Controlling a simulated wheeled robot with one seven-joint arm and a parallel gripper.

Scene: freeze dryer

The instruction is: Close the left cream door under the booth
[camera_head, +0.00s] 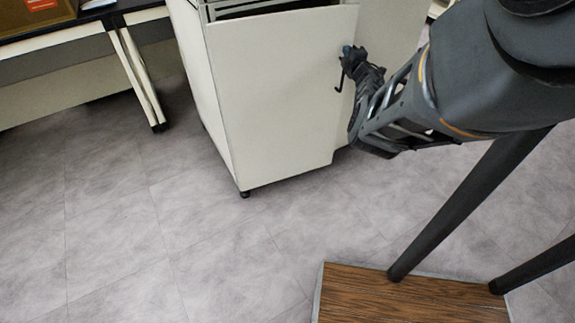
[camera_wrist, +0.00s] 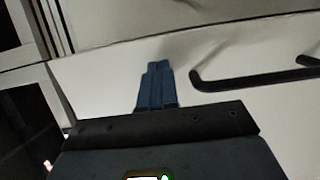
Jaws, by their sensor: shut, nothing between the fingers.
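The left cream door (camera_head: 275,95) is a flat panel on the cabinet under the booth. Its right lower corner steps forward of the panel beside it, so it looks a little ajar; the exact gap is hard to tell. A black bar handle (camera_head: 340,76) sits near its right edge, and it also shows in the wrist view (camera_wrist: 245,80). My gripper (camera_head: 348,52) is at the door's upper right, by the handle. In the wrist view my gripper (camera_wrist: 157,70) has its blue fingers together, over the door face and left of the handle. Contact with the door cannot be told.
A second cream panel (camera_head: 400,35) lies to the right, partly behind my arm. A desk (camera_head: 85,27) with cream legs stands at the left. A wood-topped piece with dark posts (camera_head: 400,300) is at the bottom right. The grey tiled floor (camera_head: 150,230) before the cabinet is clear.

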